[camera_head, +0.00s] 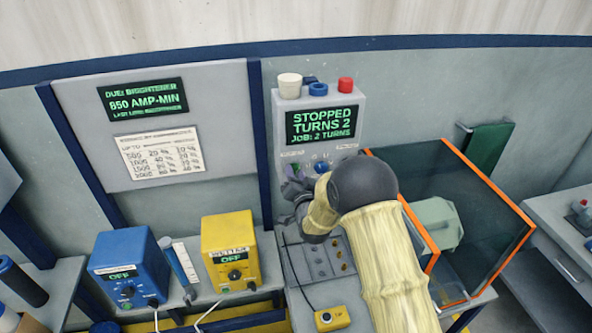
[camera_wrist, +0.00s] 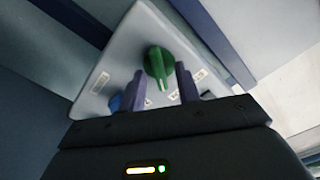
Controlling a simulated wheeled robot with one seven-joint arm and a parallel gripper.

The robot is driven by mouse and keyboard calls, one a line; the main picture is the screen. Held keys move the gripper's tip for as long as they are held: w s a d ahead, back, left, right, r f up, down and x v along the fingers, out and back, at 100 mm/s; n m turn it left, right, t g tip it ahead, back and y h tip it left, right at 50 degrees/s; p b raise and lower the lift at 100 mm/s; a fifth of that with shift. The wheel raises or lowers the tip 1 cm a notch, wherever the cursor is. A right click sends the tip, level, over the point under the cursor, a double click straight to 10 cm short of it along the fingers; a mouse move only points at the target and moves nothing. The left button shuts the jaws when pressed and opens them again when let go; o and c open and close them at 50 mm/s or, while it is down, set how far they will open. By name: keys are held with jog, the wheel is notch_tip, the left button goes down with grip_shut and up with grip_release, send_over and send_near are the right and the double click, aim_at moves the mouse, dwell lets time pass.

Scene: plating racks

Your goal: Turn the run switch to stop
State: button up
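A grey control box (camera_head: 348,103) with a green-lit display (camera_head: 321,124) reads "STOPPED, TURNS 2, JOB: 2 TURNS". In the wrist view, a green rotary knob (camera_wrist: 157,62) with a pale pointer mark sits on the box's panel (camera_wrist: 125,50), with small labels beside it too blurred to read. I take it for the run switch. My gripper (camera_wrist: 160,72) is open, with its two fingers on either side of the knob and no clear grip on it. In the head view my arm and hand (camera_head: 300,208) hide much of the area below the display.
A blue knob (camera_wrist: 114,103) is partly hidden by my left finger. An orange-edged clear tank (camera_head: 500,215) stands right. Blue (camera_head: 125,268) and yellow (camera_head: 231,250) power units reading OFF stand left.

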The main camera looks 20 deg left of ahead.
jog(key=shift+w+a, duration=0.15)
jog(key=shift+w, duration=0.1)
grip_shut()
